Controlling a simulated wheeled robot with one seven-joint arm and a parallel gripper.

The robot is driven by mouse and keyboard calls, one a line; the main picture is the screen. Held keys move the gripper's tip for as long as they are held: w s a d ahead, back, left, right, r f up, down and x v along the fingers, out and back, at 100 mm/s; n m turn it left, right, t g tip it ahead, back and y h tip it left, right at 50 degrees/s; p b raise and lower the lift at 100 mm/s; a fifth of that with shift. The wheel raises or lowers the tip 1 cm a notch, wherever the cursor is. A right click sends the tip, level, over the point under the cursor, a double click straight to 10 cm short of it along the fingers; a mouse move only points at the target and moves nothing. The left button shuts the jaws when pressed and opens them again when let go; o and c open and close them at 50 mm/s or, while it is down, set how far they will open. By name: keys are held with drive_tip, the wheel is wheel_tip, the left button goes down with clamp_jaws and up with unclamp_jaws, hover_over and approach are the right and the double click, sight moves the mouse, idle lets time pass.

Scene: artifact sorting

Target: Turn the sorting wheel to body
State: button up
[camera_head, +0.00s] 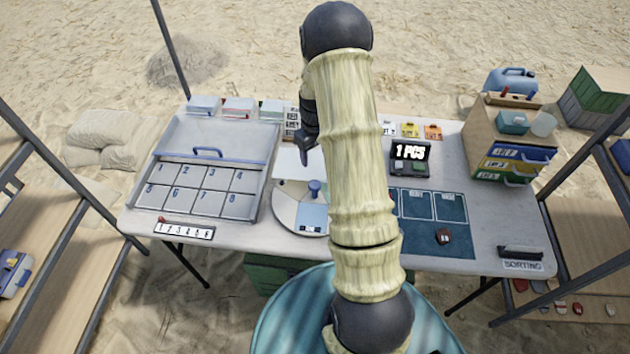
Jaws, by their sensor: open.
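The sorting wheel (286,212) is a pale round disc at the front middle of the table. A blue knob (314,188) stands up from it, and a blue sector with a small dark label (311,218) shows at its front right. My arm hides the wheel's right part. The label is too small to read. My gripper (304,160) is dark, points down, and hangs behind and above the knob, apart from it in the picture. Its fingers are seen nearly edge-on and nothing shows between them.
A numbered tray (268,180) with a blue handle fills the table's left. A blue mat (455,238) with a small dark red item (443,237) lies right of the wheel. A "1 PCS" display (410,165) stands behind the mat. A drawer box (480,135) stands at the right.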

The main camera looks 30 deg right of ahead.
sight(316, 183)
wheel_tip(316, 183, down, 13)
drive_tip(key=p, duration=0.3)
drive_tip(key=shift+f+p, duration=0.3)
drive_tip(key=shift+f, duration=0.3)
drive_tip(key=shift+w+f, duration=0.1)
drive_tip(key=shift+d, duration=0.2)
drive_tip(key=c, duration=0.5)
drive_tip(key=shift+a, duration=0.2)
drive_tip(key=c, duration=0.7)
drive_tip(key=shift+d, duration=0.15)
clamp_jaws()
